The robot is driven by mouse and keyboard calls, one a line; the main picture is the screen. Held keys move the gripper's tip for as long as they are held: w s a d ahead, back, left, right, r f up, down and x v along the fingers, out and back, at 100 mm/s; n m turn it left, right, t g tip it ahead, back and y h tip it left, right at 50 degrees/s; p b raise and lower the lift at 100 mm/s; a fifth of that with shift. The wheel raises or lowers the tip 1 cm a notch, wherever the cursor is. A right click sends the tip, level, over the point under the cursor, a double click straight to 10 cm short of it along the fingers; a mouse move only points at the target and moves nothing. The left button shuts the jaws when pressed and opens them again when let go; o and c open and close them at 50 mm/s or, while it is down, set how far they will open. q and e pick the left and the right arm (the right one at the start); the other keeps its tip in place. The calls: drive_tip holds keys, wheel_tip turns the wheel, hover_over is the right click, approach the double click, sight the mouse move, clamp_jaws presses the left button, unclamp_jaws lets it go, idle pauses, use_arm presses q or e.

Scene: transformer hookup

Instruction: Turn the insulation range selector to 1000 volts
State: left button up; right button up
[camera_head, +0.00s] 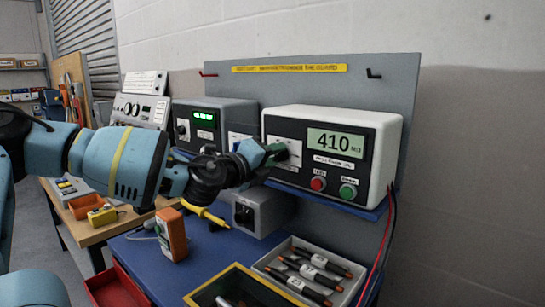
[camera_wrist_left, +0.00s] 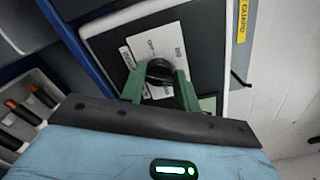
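The insulation tester (camera_head: 386,150) is a white box with a black face on a blue shelf. Its display (camera_head: 336,142) reads 410 with a unit that looks like MΩ. The range selector, a black knob on a white label plate, shows in the left wrist view (camera_wrist_left: 159,72). My left gripper (camera_head: 280,153) is at the left part of the tester's face. Its green fingers (camera_wrist_left: 161,82) stand on both sides of the knob and look closed on it. The knob's pointer and scale marks are too small or covered to read. My right gripper is not in view.
A red button (camera_head: 318,184) and a green button (camera_head: 348,191) sit below the display. A grey instrument (camera_head: 228,112) with a green readout stands to the left. Below are a grey box with a knob (camera_head: 262,211), a tray of probes (camera_head: 309,270) and an orange device (camera_head: 171,234).

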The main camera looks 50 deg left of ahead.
use_arm(q)
drive_tip(key=shift+c, duration=0.5)
drive_tip(key=shift+m, duration=0.4)
drive_tip(key=m, duration=0.5)
drive_tip(key=shift+d+m+b, duration=0.1)
drive_tip(key=shift+m+b, duration=0.2)
drive_tip(key=shift+b, duration=0.1)
drive_tip(key=m+b, duration=0.1)
drive_tip(key=m, duration=0.4)
drive_tip(key=shift+d, duration=0.1)
drive_tip(key=shift+m, duration=0.4)
drive_tip(key=o, duration=1)
drive_tip(key=shift+r, duration=0.1)
drive_tip(key=shift+c, duration=0.2)
drive_tip(key=shift+s, duration=0.1)
